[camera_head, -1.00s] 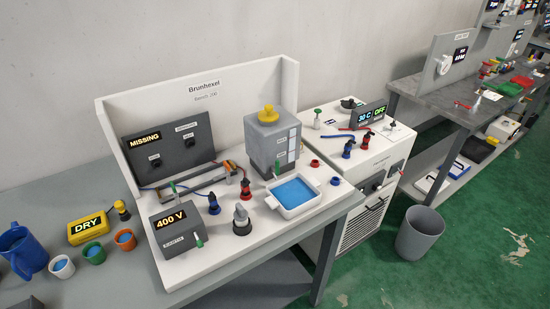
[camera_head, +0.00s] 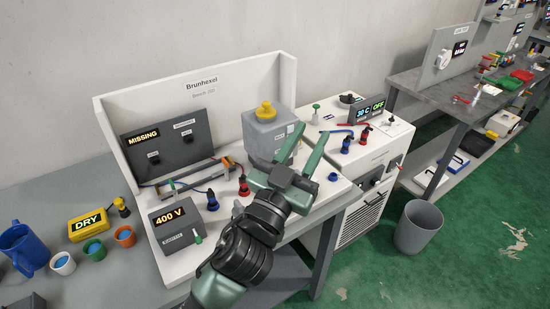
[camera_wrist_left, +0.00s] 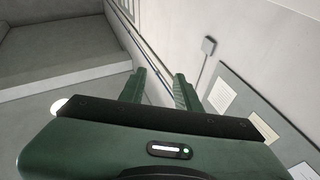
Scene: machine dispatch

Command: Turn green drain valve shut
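The green handle low on the tank's front, seen earlier, is hidden behind my gripper, so I cannot tell how the valve stands. The blue-filled white tray in front of the tank is also mostly hidden. I cannot tell whether the gripper touches the tank.
A 400 V box (camera_head: 175,220) and red (camera_head: 244,187) and blue (camera_head: 212,201) connectors stand left of my gripper. A chiller cabinet (camera_head: 350,205) stands to the right, with another green handle (camera_head: 316,108) on top. A grey bin (camera_head: 418,230) is on the floor.

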